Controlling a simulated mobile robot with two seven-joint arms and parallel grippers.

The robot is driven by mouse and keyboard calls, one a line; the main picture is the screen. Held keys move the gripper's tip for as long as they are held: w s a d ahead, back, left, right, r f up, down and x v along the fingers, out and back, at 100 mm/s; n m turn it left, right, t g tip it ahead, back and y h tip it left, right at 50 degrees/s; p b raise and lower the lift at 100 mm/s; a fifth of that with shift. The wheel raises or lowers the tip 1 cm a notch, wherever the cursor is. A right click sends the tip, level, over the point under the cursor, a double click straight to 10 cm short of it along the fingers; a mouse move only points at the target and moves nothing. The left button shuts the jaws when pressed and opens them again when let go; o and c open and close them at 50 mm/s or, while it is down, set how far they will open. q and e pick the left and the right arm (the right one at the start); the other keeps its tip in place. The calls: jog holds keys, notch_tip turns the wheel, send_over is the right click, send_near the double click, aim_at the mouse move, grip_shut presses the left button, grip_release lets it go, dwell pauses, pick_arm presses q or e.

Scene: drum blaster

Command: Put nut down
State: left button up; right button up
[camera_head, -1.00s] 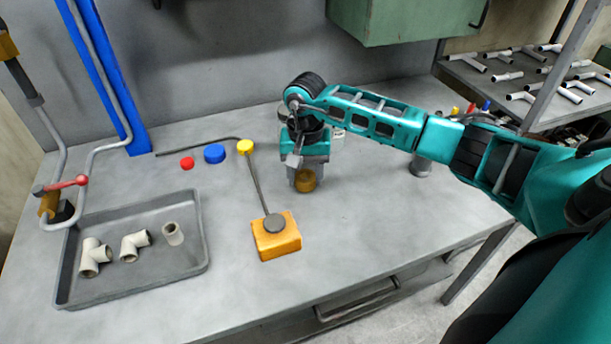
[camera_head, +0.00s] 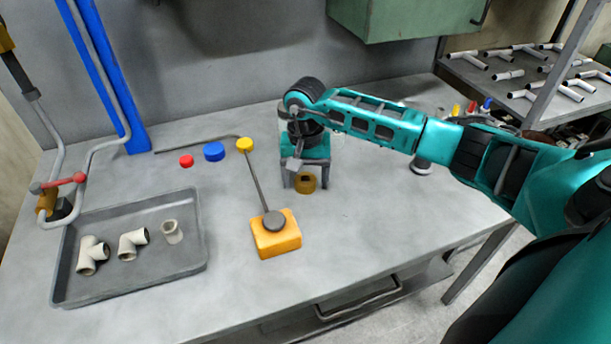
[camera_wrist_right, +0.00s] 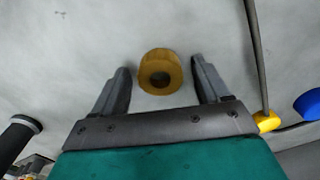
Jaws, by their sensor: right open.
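The nut is a brass-coloured ring (camera_head: 305,183) on the grey tabletop, right of the orange block. It also shows in the right wrist view (camera_wrist_right: 160,72), with a dark hole in its middle. My right gripper (camera_head: 304,182) is open around the nut, pointing down at the table. In the right wrist view the two fingers (camera_wrist_right: 162,84) stand on either side of the nut, with a clear gap on both sides. My left gripper is not in view.
The orange block (camera_head: 276,241) with a thin rod stands left of the nut. A grey tray (camera_head: 185,262) holds white pipe fittings. Red, blue (camera_head: 214,152) and yellow (camera_head: 244,145) caps lie behind. A dark cylinder (camera_head: 421,167) stands to the right. The front right tabletop is clear.

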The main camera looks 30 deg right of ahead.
jog(key=shift+r, duration=0.1)
jog(key=shift+r+p, duration=0.3)
jog(key=shift+p, duration=0.15)
notch_tip(320, 180, up, 12)
dwell(0.5)
jog(key=shift+s, duration=0.1)
